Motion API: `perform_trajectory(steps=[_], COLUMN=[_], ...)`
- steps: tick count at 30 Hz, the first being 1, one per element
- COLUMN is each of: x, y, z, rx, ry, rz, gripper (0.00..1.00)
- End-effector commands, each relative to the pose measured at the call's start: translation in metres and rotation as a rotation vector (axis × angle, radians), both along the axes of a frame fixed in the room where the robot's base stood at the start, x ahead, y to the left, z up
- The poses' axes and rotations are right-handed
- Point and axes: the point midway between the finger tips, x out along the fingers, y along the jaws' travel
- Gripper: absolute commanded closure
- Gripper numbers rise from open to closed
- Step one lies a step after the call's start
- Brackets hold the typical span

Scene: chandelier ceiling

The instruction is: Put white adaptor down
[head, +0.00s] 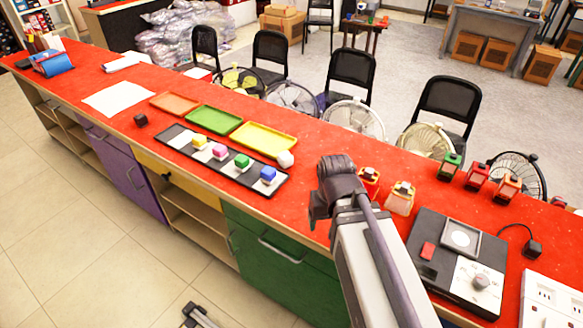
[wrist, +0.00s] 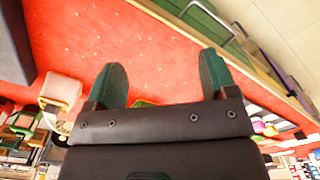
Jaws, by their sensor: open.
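A small white rounded piece (head: 285,159) rests on the red counter (head: 305,190), beside the right end of the yellow tray; it may be the white adaptor, but it is too small to be sure. My gripper (wrist: 163,78) shows in the wrist view with its two green-tipped fingers wide apart. Only bare red counter shows between the fingertips, and I see nothing held. A sliver of yellow-green shows low between the fingers. In the head view my own arm hides the fingers.
Orange, green and yellow (head: 264,139) trays lie left of my arm, behind a black tray (head: 215,170) with several coloured cubes. A cream-and-red device (head: 400,198) stands close right of my arm. A black panel (head: 450,265) and a black plug (head: 532,248) lie further right.

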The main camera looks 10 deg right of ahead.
Motion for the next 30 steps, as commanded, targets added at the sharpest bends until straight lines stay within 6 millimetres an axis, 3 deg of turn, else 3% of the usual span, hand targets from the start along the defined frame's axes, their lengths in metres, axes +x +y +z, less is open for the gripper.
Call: perform_trajectory(steps=[2,7,9,11,12,17,25,30], x=[0.057,0.240,0.297,0.329,0.336,0.331,0.347,0.349], y=[0.006,0.030,0.039,0.043,0.045,0.045,0.053,0.055], z=[-0.001,0.001,0.004,0.008,0.010,0.008,-0.042,-0.043], rx=[0.014,0.086,0.102,0.105,0.102,0.092,0.092,0.092], ry=[-0.014,-0.181,-0.266,-0.330,-0.370,-0.391,-0.388,-0.388], rz=[0.010,0.192,0.287,0.357,0.405,0.450,0.449,0.448], gripper=[0.21,0.21,0.21,0.21,0.21,0.21,0.21,0.21])
